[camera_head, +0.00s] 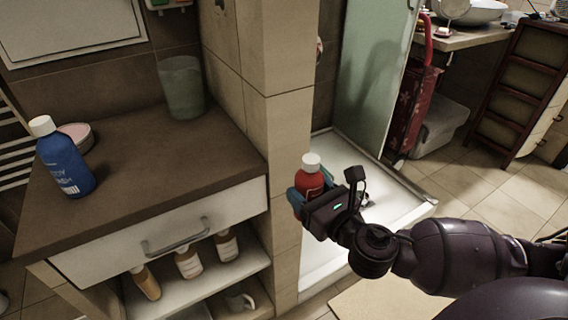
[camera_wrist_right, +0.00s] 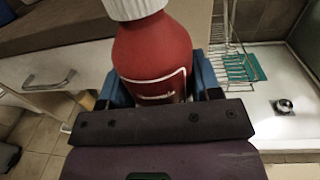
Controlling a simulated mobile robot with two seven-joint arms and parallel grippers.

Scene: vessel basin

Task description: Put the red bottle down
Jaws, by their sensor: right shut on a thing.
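The red bottle (camera_head: 311,180) has a white cap and is upright in the head view. My right gripper (camera_head: 308,198) is shut on it, with blue fingers on either side of its body. In the right wrist view the red bottle (camera_wrist_right: 153,58) fills the middle between the blue fingers (camera_wrist_right: 160,80), with a pale-outlined label facing me. The bottle is held in the air to the right of the brown counter, in front of the tiled pillar. Its bottom is hidden by the gripper. My left gripper is not in view.
The brown counter (camera_head: 150,165) bears a blue bottle (camera_head: 64,160), a pink round container (camera_head: 78,136) and a greenish cup (camera_head: 181,88). Its middle and front right are clear. A drawer handle (camera_head: 178,240) sticks out in front. The tiled pillar (camera_head: 275,130) stands at its right.

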